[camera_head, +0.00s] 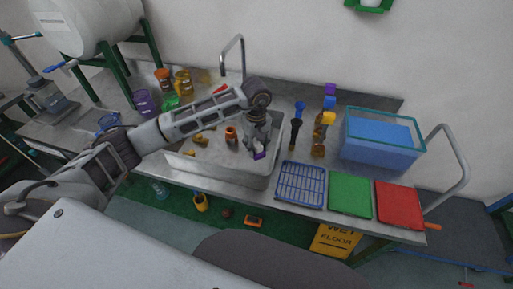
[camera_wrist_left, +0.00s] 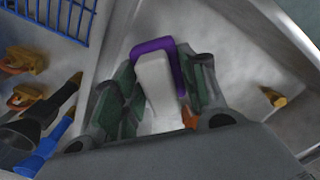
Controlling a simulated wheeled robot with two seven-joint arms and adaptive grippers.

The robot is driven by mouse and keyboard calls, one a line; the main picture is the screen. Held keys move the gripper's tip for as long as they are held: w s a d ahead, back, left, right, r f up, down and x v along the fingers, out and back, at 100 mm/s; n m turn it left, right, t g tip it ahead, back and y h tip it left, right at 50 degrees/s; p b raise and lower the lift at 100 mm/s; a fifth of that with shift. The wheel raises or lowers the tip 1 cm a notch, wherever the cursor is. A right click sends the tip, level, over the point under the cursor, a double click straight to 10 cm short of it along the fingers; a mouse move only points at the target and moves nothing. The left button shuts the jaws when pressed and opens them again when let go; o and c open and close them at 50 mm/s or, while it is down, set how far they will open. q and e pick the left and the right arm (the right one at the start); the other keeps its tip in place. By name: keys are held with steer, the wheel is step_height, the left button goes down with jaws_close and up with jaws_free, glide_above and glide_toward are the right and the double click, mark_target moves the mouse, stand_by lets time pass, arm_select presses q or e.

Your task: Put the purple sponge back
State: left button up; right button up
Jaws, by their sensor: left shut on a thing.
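The purple sponge (camera_head: 260,155), with a pale white body and purple edging, also shows in the left wrist view (camera_wrist_left: 154,46). My left gripper (camera_head: 257,148) is shut on it; both dark green fingers press its sides in the left wrist view (camera_wrist_left: 160,92). In the head view the gripper points down over the right part of the grey sink (camera_head: 228,172). Most of the sponge is hidden by the fingers in the head view. My right gripper is not in view.
Right of the sink lie a blue wire rack (camera_head: 300,185), a green tray (camera_head: 350,195) and a red tray (camera_head: 399,205). A blue bin (camera_head: 382,145) stands behind them. A faucet (camera_head: 233,55) rises behind the sink.

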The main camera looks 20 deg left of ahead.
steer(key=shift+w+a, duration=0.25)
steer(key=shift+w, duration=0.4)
